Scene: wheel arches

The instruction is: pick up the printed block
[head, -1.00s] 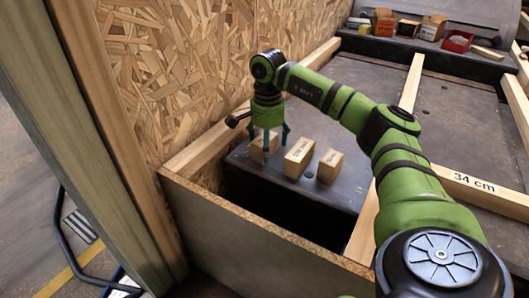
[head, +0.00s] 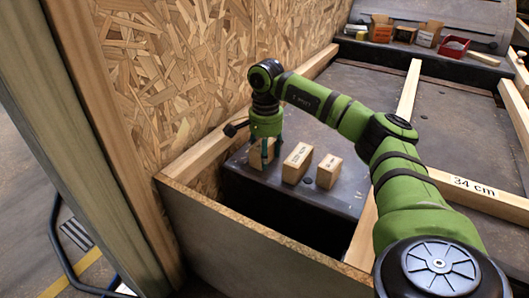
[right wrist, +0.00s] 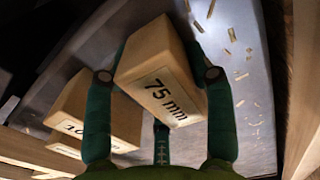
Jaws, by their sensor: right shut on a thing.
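The printed block (right wrist: 158,60) is pale wood and reads "75 mm" in the right wrist view. It sits between the fingers of my right gripper (right wrist: 158,76), which is shut on it. The block is turned a little askew between the fingers. In the head view the same block (head: 257,157) is at the left end of a row on the dark platform, partly hidden by the right gripper (head: 264,147). Whether it touches the platform is unclear. Two more printed blocks, a middle one (head: 296,163) and a right one (head: 329,171), stand beside it. My left gripper is out of view.
A chipboard wall (head: 190,80) rises close to the left of the gripper. A wooden panel (head: 240,245) and a dark gap lie in front of the platform. Wooden beams, one marked "34 cm" (head: 472,187), cross on the right. Small boxes and a red tray (head: 453,47) stand at the back.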

